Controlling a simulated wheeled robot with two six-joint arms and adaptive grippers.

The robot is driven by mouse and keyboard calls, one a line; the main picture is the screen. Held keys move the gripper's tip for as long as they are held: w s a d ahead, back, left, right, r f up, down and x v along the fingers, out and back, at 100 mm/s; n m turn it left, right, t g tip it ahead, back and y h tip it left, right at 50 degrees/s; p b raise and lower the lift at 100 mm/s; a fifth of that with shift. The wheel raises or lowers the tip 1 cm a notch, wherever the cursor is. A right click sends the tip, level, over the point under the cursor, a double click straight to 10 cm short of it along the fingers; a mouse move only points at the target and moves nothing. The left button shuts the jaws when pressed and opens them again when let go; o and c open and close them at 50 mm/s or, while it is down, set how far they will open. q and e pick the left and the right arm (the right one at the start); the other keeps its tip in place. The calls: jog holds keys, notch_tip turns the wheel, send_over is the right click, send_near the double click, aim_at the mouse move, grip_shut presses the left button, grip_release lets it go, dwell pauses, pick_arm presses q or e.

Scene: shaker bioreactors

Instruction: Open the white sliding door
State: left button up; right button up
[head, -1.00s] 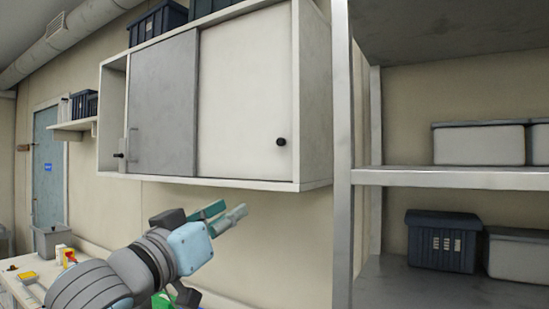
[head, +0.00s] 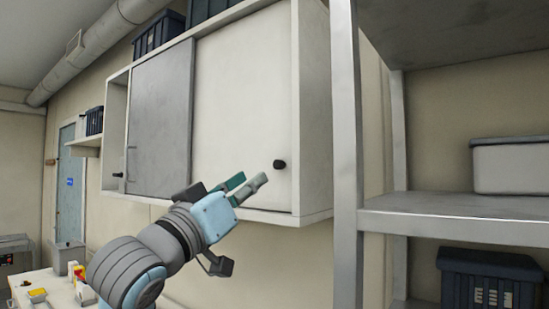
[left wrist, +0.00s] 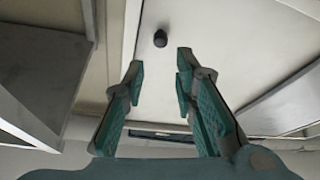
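The white sliding door (head: 240,100) covers the right part of a wall cabinet and stands beside a grey door (head: 161,120). A dark round knob (head: 280,164) sits near its lower right edge. My left gripper (head: 251,184) is just left of and below the knob in the head view. In the left wrist view the gripper (left wrist: 158,68) is open and empty, and the knob (left wrist: 160,38) shows beyond the gap between the fingertips, apart from them. The white door (left wrist: 200,30) fills the background there. My right gripper is not in view.
A grey metal shelf rack (head: 440,204) with an upright post stands close on the right, holding a light box (head: 510,166) and a dark crate (head: 490,282). A cluttered table (head: 45,286) is at lower left. Dark crates stand on the cabinet's top.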

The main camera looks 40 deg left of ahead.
aim_at(277, 167)
pick_arm(q)
jog(key=p+x, duration=0.3)
jog(key=x, duration=0.6)
jog(key=shift+w+f, duration=0.1)
jog(key=shift+f, duration=0.1)
jog(key=shift+w, duration=0.4)
jog(key=shift+s+r, duration=0.15)
jog(key=shift+s, duration=0.3)
jog(key=shift+w, duration=0.1)
grip_shut()
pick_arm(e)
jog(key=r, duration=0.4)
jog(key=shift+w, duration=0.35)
